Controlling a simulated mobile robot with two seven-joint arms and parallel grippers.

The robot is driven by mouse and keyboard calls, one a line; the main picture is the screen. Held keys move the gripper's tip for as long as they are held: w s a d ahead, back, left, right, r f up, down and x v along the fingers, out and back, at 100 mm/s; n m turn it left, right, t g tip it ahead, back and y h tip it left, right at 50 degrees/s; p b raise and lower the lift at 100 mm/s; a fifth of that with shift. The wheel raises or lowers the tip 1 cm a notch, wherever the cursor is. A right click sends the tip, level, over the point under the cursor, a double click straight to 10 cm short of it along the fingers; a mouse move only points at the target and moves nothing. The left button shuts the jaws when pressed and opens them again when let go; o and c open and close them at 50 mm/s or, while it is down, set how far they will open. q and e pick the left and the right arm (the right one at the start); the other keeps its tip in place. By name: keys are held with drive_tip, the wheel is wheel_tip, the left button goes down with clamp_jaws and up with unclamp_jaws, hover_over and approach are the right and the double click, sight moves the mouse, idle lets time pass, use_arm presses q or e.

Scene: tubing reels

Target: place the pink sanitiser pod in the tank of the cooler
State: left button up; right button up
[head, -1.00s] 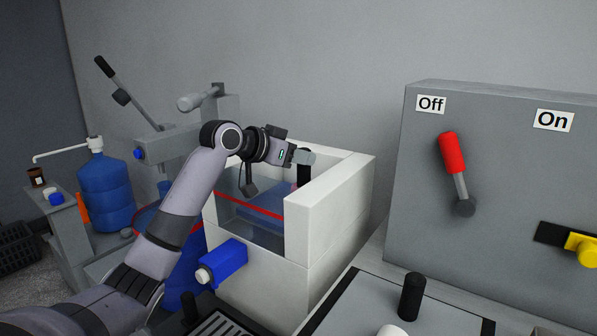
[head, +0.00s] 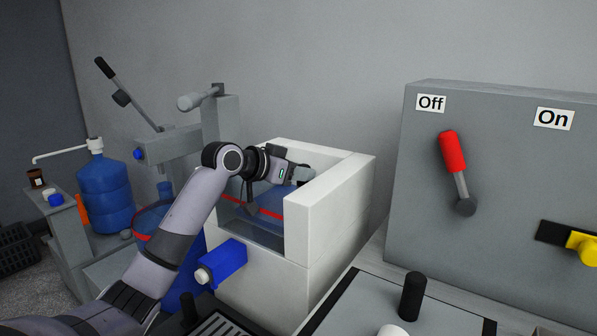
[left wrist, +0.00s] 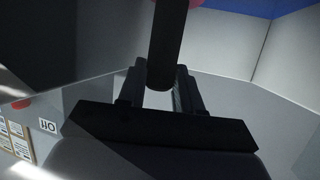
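The cooler is a white box with an open top tank (head: 335,200); its front window has a red line and shows blue water (head: 268,203) behind it. My left gripper (head: 300,178) reaches down into the tank's open top, inside the walls. Its fingertips are hidden in the head view. My right gripper is not in view.
A blue tap (head: 222,262) juts from the cooler's front. At right stands a grey panel with a red lever (head: 453,152) and Off and On labels. A blue water bottle (head: 105,190) and a grey lever stand stand at left.

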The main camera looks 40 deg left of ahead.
use_arm(q)
drive_tip(key=shift+d+f, duration=0.1)
drive_tip(key=shift+f, duration=0.45)
drive_tip(key=shift+r, duration=0.3)
drive_tip(key=v, duration=0.6)
drive_tip(key=r+v, duration=0.1)
drive_tip(key=v, duration=0.5)
drive_tip(key=shift+r+b, duration=0.1)
drive_tip(key=shift+b, duration=0.3)
